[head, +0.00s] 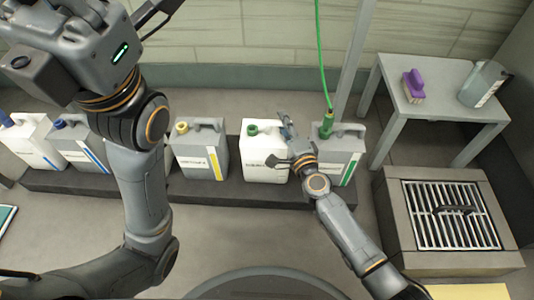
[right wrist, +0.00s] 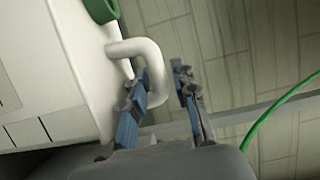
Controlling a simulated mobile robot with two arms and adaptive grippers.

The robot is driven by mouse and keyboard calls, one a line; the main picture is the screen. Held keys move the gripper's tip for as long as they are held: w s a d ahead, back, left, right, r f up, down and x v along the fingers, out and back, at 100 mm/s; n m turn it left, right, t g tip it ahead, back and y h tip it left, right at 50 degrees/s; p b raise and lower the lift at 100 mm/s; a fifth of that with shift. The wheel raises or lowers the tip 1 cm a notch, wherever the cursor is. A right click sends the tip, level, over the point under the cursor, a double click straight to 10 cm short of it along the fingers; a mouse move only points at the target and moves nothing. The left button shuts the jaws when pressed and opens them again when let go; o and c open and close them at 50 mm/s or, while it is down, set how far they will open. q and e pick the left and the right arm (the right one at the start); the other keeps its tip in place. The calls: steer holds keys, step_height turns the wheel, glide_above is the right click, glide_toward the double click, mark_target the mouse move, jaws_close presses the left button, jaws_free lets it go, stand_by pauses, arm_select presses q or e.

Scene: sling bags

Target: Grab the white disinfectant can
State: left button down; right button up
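The white can with a green cap (head: 257,160) stands upright on the low dark ledge, between grey cans. My right gripper (head: 285,126) is at its top right, by the handle. In the right wrist view, the can's white side (right wrist: 45,70) fills the left, and its white handle (right wrist: 152,55) passes between the two blue-grey fingers of the right gripper (right wrist: 162,102). The fingers are apart, with a gap beside the handle, so the gripper is open around it.
A grey can with a yellow cap (head: 200,158) stands left of the white can; a grey can with a green hose (head: 342,155) stands close on the right. Another white can (head: 30,148) is far left. A grey table (head: 440,107) and a grated box (head: 397,225) are right.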

jaws_close()
steer(key=shift+r, duration=0.1)
stand_by(0.3)
